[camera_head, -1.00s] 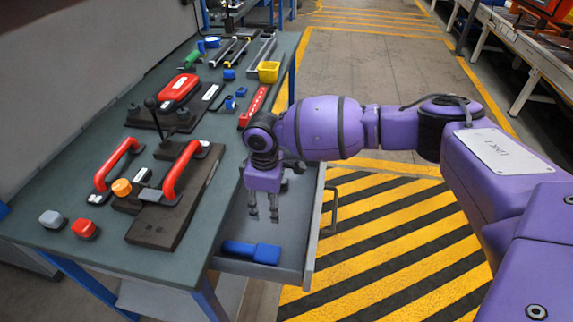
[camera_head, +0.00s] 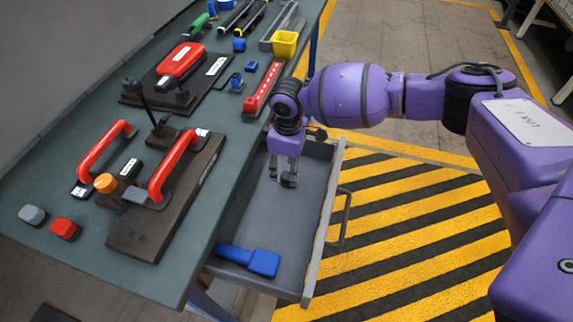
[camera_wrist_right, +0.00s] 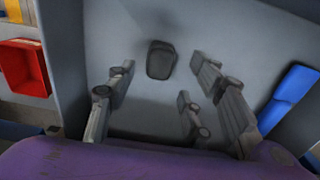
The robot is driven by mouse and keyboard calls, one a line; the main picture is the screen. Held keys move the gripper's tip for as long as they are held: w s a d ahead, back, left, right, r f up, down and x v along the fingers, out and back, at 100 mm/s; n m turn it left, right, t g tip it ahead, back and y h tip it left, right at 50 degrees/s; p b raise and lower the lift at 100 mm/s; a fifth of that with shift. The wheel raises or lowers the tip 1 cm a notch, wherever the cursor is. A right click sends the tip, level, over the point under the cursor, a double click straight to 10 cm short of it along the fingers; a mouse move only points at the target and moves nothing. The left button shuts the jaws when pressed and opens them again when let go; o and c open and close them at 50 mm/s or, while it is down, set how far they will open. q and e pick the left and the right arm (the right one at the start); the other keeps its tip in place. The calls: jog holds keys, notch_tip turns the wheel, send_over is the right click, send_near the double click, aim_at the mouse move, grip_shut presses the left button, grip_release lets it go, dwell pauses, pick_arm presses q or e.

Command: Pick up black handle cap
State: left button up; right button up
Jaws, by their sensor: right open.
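The black handle cap (camera_wrist_right: 160,60) lies on the grey floor of the open drawer (camera_head: 305,235). In the wrist view it is a small dark rounded block, just beyond the fingertips. In the head view a dark shape beside the fingertips (camera_head: 290,180) seems to be the cap, partly hidden by a finger. My right gripper (camera_head: 281,178) points down over the drawer. Its fingers are apart and empty in the wrist view (camera_wrist_right: 162,105), and the cap is not between them. My left gripper is not in view.
A blue object (camera_head: 250,260) lies at the drawer's near end and also shows in the wrist view (camera_wrist_right: 288,97). The drawer front (camera_head: 325,225) and the bench edge flank the gripper.

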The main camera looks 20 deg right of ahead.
aim_at(289, 175)
notch_tip(289, 175, down, 4)
jog(key=shift+w+d+f, duration=0.1)
jog(key=shift+d+f, duration=0.05)
jog(key=shift+f, duration=0.05)
jog(key=c, duration=1)
